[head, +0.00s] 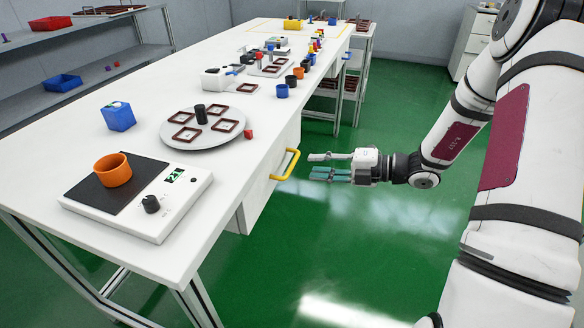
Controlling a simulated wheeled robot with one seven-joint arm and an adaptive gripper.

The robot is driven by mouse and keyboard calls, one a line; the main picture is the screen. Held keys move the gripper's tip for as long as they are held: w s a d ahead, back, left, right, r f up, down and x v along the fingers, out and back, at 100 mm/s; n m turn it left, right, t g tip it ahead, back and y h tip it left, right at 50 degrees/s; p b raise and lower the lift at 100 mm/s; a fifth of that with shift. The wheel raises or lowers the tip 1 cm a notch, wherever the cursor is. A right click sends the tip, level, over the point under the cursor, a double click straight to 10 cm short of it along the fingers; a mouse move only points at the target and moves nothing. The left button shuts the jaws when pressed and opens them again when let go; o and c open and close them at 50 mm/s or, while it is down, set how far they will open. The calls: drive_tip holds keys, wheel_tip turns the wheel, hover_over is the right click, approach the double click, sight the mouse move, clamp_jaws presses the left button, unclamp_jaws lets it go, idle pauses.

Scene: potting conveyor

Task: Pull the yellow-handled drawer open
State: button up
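The yellow handle (287,164) is a bar on the white drawer front (262,196), under the near right edge of the long white table. The drawer looks shut, its front close to the table's side. My gripper (312,166) is just right of the handle, its fingers pointing left towards it. The two fingers are spread apart with a gap between them and nothing in it. The fingertips look clear of the handle, though the exact distance is hard to tell from this view.
The white table (85,128) holds a scale (160,218) with an orange pot (113,170), a round plate (178,138) with dark red frames, and a blue box (118,116). Farther back are several small coloured items. Grey shelves (60,98) stand at left. The green floor (350,240) right of the table is clear.

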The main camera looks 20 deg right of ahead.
sight(292, 163)
drive_tip(key=b+x, duration=0.1)
drive_tip(key=x, duration=0.6)
drive_tip(key=shift+w+a+b, duration=0.2)
drive_tip(key=shift+a+b, duration=0.1)
drive_tip(key=shift+b, duration=0.1)
clamp_jaws()
